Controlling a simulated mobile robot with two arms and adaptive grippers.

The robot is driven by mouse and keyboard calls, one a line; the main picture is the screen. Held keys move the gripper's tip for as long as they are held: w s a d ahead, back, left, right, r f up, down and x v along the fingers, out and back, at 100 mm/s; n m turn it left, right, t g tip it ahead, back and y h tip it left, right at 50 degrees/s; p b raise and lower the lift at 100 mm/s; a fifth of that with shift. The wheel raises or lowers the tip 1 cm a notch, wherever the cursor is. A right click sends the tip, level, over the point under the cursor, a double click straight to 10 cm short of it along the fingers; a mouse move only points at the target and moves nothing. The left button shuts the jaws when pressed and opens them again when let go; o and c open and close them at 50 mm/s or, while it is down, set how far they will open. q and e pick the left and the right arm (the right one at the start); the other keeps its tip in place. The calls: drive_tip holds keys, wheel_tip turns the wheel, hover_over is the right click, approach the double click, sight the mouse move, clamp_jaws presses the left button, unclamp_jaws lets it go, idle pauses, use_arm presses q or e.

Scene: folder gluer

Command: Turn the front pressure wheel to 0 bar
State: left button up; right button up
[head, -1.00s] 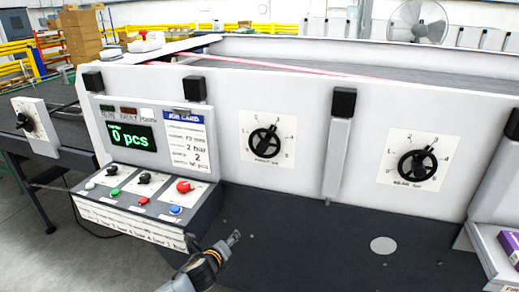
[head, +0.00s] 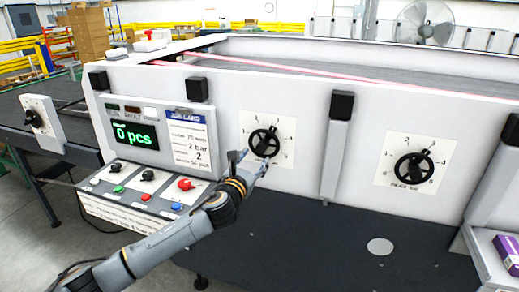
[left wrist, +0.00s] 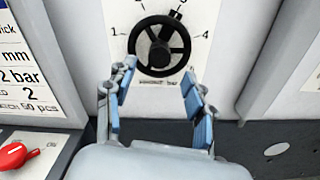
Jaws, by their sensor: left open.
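The pressure wheel in front of my left gripper is a black handwheel (head: 264,142) on a white dial plate on the machine's side panel. It also shows in the left wrist view (left wrist: 159,50), with its knob at the upper right, near the 3. The bar label below it is too blurred to read surely. My left gripper (head: 254,158) is at the lower edge of this dial plate. In the left wrist view its open fingers (left wrist: 158,74) stand either side of the wheel's lower part, with nothing between them. Contact cannot be told. My right gripper is not in view.
A second black wheel (head: 415,167) is on the panel to the right. A control box with a red knob (head: 186,184) and several buttons is left of my arm. A black-capped post (head: 338,140) stands between the two wheels. A purple box (head: 508,251) is at far right.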

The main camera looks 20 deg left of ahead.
sight(260, 150)
use_arm(q)
drive_tip(key=shift+w, duration=2.8)
clamp_jaws()
